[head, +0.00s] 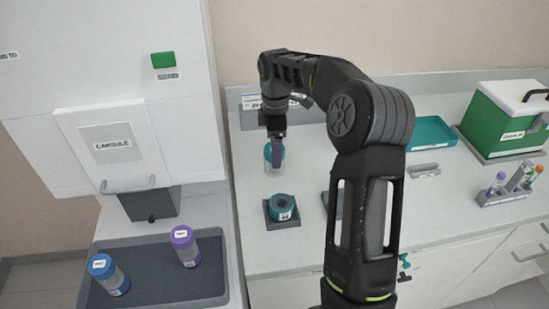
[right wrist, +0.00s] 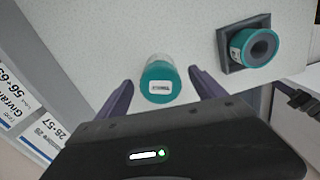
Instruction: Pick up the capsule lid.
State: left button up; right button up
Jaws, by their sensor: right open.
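A clear cylinder with a teal top and a small white label, which looks like the capsule lid (head: 268,166), stands upright on the white counter. In the right wrist view the lid (right wrist: 160,82) sits between the two purple fingers. My right gripper (head: 277,150) is open, pointing down over it, and partly covers it in the head view. The fingers of the right gripper (right wrist: 161,78) are on either side of the lid, with a visible gap. A teal capsule part with a dark round opening (head: 283,206) sits in a square grey holder (head: 270,221) nearer me. My left gripper is out of view.
A machine labelled CAPSULE (head: 110,150) stands at left, above a dark tray (head: 150,262) with a blue-capped tube (head: 108,275) and a purple-capped tube (head: 185,246). A teal tray (head: 432,132), green box (head: 505,118) and tube rack (head: 503,197) are at right.

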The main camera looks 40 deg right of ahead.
jog(key=shift+f, duration=0.15)
notch_tip(320, 180, down, 4)
jog(key=shift+f+p, duration=0.1)
jog(key=shift+p, duration=0.75)
jog(key=shift+f, duration=0.4)
jog(key=shift+c, duration=0.5)
jog(key=c, duration=1.6)
